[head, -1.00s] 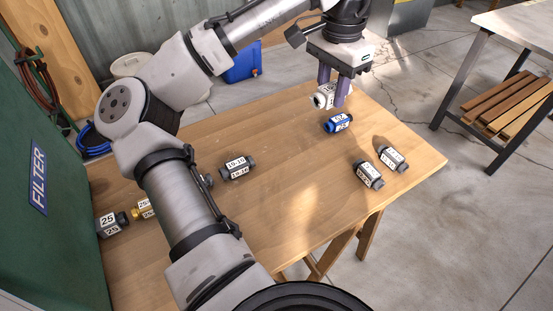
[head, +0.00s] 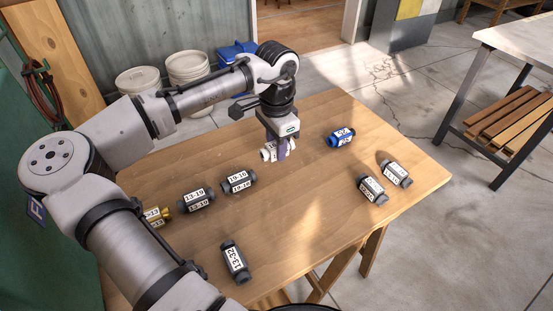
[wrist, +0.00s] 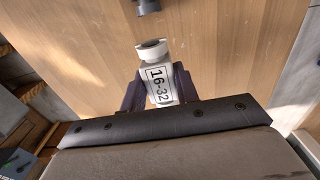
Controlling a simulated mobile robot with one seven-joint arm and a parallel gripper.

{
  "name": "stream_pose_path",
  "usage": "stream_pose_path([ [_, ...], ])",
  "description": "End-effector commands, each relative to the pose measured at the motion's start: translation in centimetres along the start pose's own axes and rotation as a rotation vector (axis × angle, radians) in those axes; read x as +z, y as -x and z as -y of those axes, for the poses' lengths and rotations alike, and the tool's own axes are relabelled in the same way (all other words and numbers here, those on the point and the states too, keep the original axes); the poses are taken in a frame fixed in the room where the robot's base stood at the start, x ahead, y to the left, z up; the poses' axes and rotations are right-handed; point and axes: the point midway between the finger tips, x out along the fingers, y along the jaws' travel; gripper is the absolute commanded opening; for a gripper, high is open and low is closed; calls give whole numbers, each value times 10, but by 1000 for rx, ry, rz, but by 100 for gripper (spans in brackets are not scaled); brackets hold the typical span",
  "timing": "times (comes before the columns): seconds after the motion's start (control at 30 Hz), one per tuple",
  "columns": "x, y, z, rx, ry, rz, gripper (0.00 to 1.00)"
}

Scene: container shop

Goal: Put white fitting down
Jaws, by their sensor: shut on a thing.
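My gripper (head: 276,148) is above the wooden table (head: 300,215), near its far middle. It is shut on the white fitting (head: 267,153), which has a white end cap. In the wrist view the fitting (wrist: 155,72) sits between the two dark fingers, and its label reads 16-32. The table top shows beyond it. I cannot tell for sure whether the fitting touches the table or hangs just above it.
A blue fitting (head: 340,138) lies to the right of my gripper. Two grey fittings (head: 373,190) (head: 396,173) lie near the right edge. Dark fittings (head: 238,181) (head: 196,200) (head: 235,262) and a brass-coloured one (head: 157,217) lie to the left. The table's middle is clear.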

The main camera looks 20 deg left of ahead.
Motion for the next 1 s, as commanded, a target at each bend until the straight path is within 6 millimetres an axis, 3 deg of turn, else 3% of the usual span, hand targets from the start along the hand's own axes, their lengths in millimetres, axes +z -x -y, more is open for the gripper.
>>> stream_pose_path([
  [0.43, 0, -50, 0, -1, 0, 0, 7],
  [0.83, -1, -56, 0, 0, 1, -2, 7],
  [0.87, -1, -56, 0, 0, 1, -1, 32],
  [1.0, -1, -56, 0, -1, 1, -1, 50],
])
